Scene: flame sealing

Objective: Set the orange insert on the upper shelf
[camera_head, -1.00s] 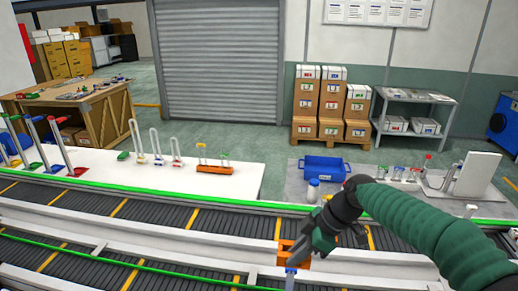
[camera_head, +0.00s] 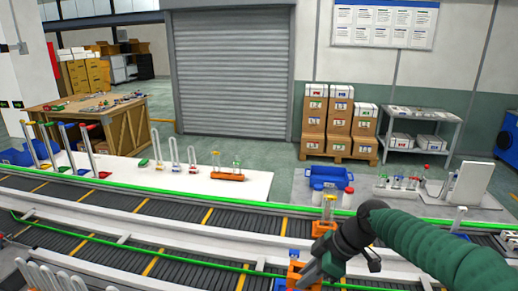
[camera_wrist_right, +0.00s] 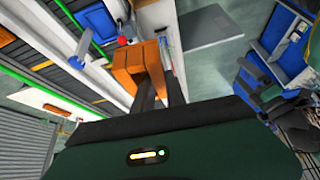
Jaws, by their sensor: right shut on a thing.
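The orange insert (camera_wrist_right: 140,65) is between the fingers of my right gripper (camera_wrist_right: 158,85) in the right wrist view; the gripper is shut on it. In the head view my right gripper (camera_head: 308,272) is low at centre right, over the conveyor, with the orange insert (camera_head: 295,270) at its fingertips, partly cut off by the bottom edge. A grey rack at the back right has an upper shelf (camera_head: 425,113) with small items on it; I cannot tell whether this is the task's shelf. My left gripper is not in view.
Conveyors (camera_head: 190,235) with green rails run across the front. Another orange piece (camera_head: 322,228) with a yellow top stands near my right wrist. A white table (camera_head: 255,188) holds several tubes and an orange holder (camera_head: 227,177). A blue bin (camera_head: 330,177) stands behind.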

